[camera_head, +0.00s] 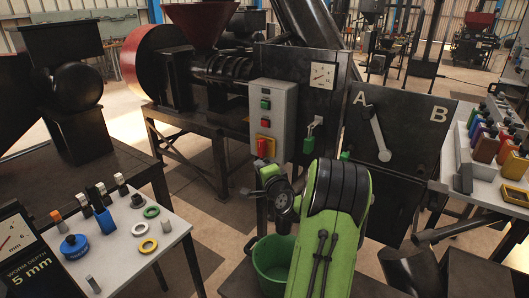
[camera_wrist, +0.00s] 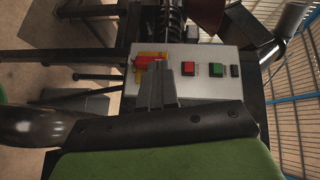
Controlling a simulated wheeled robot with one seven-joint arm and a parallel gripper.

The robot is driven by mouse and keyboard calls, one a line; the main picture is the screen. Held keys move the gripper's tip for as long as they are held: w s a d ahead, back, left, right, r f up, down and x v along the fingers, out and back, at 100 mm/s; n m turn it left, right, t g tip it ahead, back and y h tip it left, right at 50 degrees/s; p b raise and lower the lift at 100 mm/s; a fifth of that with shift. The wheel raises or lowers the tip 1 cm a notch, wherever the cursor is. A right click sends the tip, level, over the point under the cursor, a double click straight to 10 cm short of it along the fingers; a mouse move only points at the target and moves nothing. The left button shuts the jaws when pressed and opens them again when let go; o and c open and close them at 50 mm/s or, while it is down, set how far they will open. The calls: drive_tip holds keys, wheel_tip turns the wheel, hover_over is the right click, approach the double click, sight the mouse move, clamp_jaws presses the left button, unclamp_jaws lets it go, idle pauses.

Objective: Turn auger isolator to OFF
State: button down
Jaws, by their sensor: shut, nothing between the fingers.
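The isolator is a red handle (camera_head: 262,147) on a yellow plate, low on the grey control box (camera_head: 285,117). The handle lies along the box's long direction, upright in the head view. In the wrist view, turned sideways, the red handle (camera_wrist: 148,60) is at the left end of the box (camera_wrist: 212,88). My gripper (camera_wrist: 161,66) is shut and empty, its fingertips over the handle's edge in that view. I cannot tell whether they touch it. In the head view, my green arm and wrist are just below the box, and the fingers are mostly hidden. Any ON/OFF lettering is unreadable.
A green button (camera_head: 265,104) and a red button (camera_head: 264,121) sit above the isolator. A green-handled lever (camera_head: 310,141) and the dark A/B panel (camera_head: 405,135) are to the right. A green bucket (camera_head: 272,263) stands below. A tool table (camera_head: 118,240) is at left.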

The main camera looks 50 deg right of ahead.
drive_tip(key=s+d+f+m+h, duration=0.2)
drive_tip(key=s+d+m+h, duration=0.15)
drive_tip(key=s+d, duration=0.2)
drive_tip(key=g+p, duration=0.1)
drive_tip(key=p, duration=0.2)
approach(264, 143)
drive_tip(key=shift+m, duration=0.25)
drive_tip(key=x, duration=0.5)
drive_tip(key=shift+s+d, duration=0.15)
drive_tip(key=shift+d, duration=0.15)
drive_tip(key=shift+w+a, duration=0.1)
drive_tip(key=shift+w, duration=0.35)
